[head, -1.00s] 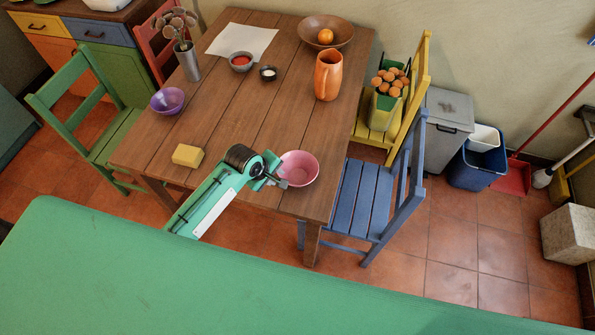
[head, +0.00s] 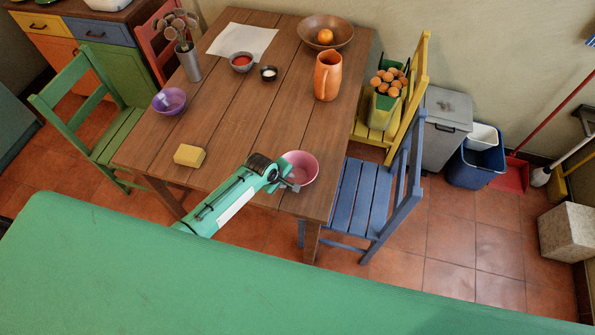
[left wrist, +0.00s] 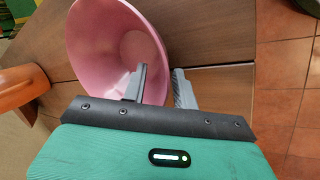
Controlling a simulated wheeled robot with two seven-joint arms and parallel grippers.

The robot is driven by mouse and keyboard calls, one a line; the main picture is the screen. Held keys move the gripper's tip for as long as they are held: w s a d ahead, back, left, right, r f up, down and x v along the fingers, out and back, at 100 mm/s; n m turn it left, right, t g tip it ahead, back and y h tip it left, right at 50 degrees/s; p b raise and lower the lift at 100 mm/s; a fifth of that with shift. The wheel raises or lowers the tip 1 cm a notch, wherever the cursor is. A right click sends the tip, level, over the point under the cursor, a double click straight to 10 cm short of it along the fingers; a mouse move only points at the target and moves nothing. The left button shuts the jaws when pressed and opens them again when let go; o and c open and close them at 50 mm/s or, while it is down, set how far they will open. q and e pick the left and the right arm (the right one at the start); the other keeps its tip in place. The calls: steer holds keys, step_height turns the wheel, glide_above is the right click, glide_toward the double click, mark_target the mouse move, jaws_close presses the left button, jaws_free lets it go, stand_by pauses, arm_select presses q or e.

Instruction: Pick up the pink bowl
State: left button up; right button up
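The pink bowl (head: 304,164) stands upright on the wooden table (head: 235,130), near its front right corner. My left gripper (head: 289,184) is at the bowl's near left rim. In the left wrist view the pink bowl (left wrist: 110,40) fills the upper middle. There my left gripper (left wrist: 160,85) is open with a clear gap between its fingers. One finger overlaps the bowl's inside and the other is just outside its wall, so the rim lies between them. I cannot tell whether either finger touches the bowl. My right gripper is in neither view.
A yellow block (head: 190,155) and a purple bowl (head: 169,101) are on the left of the table. An orange jug (head: 327,76) stands behind the pink bowl. A blue chair (head: 368,195) is close by the table's right edge.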

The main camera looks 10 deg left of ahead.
arm_select(q)
steer(key=shift+f, duration=0.1)
jaws_close()
stand_by(0.3)
